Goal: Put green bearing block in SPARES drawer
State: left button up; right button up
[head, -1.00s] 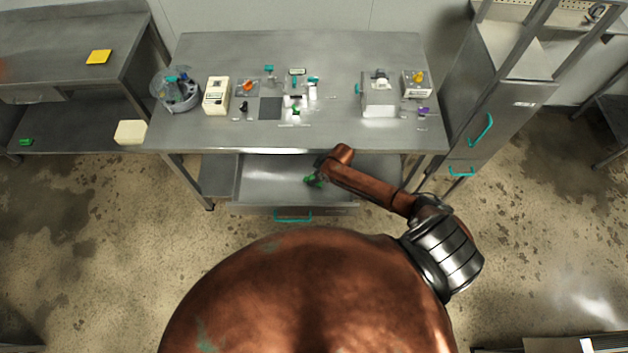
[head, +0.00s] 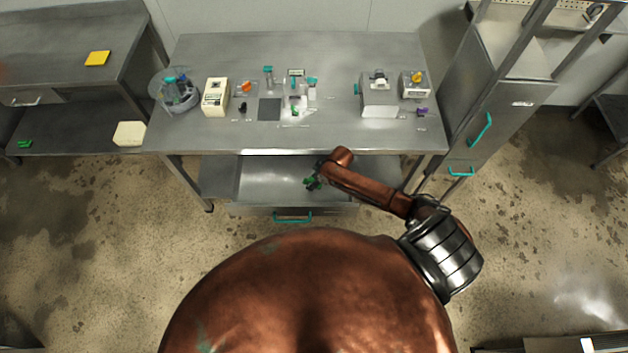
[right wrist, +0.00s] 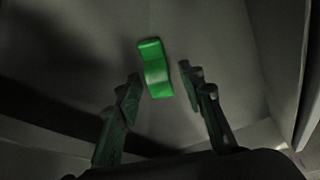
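The green bearing block (right wrist: 154,68) shows in the right wrist view over the grey drawer floor, beyond and between my right gripper's fingertips. My right gripper (right wrist: 160,77) is open, with a gap on each side of the block. I cannot tell whether the block rests on the floor. In the head view, the right gripper (head: 312,184) is over the pulled-out drawer (head: 262,183) under the table; the block is too small there to separate from the fingers. The drawer has a teal handle (head: 293,218); no SPARES label is readable. My left gripper is not in view.
The steel table (head: 330,133) above the drawer carries a cream box (head: 215,97), a grey machine (head: 379,99) and several small parts. A cabinet (head: 495,120) with teal handles stands at right. A side bench (head: 60,60) stands at left. The floor before the drawer shows clear patches.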

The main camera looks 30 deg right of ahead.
jog(key=p+v, duration=0.1)
jog(key=v, duration=1.1)
jog(key=shift+r, duration=0.1)
